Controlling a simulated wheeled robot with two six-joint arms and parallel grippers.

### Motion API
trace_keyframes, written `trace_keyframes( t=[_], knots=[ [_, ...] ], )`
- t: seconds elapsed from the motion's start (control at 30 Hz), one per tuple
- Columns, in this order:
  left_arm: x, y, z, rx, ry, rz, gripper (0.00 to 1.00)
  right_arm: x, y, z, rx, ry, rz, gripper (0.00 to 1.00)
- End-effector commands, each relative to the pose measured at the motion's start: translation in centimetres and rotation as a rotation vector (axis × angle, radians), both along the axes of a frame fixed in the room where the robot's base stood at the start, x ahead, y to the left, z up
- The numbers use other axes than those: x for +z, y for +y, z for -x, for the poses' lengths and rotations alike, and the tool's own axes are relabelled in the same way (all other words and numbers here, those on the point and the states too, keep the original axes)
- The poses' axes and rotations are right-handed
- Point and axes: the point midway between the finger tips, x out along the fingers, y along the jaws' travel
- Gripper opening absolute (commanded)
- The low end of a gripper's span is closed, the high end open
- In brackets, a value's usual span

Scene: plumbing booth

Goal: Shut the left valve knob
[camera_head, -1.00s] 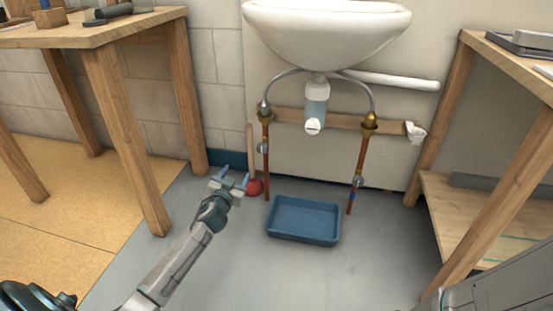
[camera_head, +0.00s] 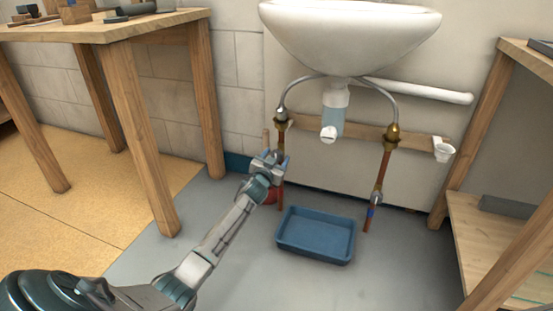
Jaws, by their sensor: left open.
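The left copper pipe (camera_head: 281,141) runs down the wall below the sink from a brass fitting (camera_head: 281,117). My left gripper (camera_head: 269,157) is open and in front of this pipe, at about the height of its valve. The left valve knob is hidden behind the gripper, and I cannot tell whether the fingers touch it. The right pipe has its own valve (camera_head: 376,197), in clear view. My right gripper is out of view.
A white sink (camera_head: 350,32) hangs above, with a white trap (camera_head: 333,112) below it. A blue tray (camera_head: 316,236) lies on the floor. A wooden table (camera_head: 110,28) is at left, a wooden shelf (camera_head: 480,225) at right.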

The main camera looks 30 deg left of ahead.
Motion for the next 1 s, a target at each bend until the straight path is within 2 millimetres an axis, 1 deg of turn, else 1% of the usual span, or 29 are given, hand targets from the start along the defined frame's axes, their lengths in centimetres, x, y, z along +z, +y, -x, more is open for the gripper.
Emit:
trace_keyframes(
  t=[0.1,0.4,0.47,0.5,0.63,0.83,1.0],
  knots=[
    [-0.01,0.15,-0.60,0.000,0.000,0.001,0.59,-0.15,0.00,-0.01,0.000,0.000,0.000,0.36],
    [0.02,0.16,-0.73,0.000,0.000,0.001,0.59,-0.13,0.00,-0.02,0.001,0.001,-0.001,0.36],
    [0.02,0.16,-0.72,0.000,0.000,0.001,0.47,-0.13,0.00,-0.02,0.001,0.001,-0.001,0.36],
    [0.02,0.16,-0.72,0.000,0.000,0.001,0.39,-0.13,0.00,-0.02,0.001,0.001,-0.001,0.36],
    [0.01,0.15,-0.72,0.000,0.000,0.001,0.14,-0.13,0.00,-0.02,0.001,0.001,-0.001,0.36],
    [0.03,0.13,-0.71,0.000,0.001,-0.006,0.14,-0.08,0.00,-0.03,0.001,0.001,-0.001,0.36],
    [0.08,0.11,-0.71,0.000,0.011,-0.048,0.14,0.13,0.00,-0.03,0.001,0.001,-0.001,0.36]
  ],
)
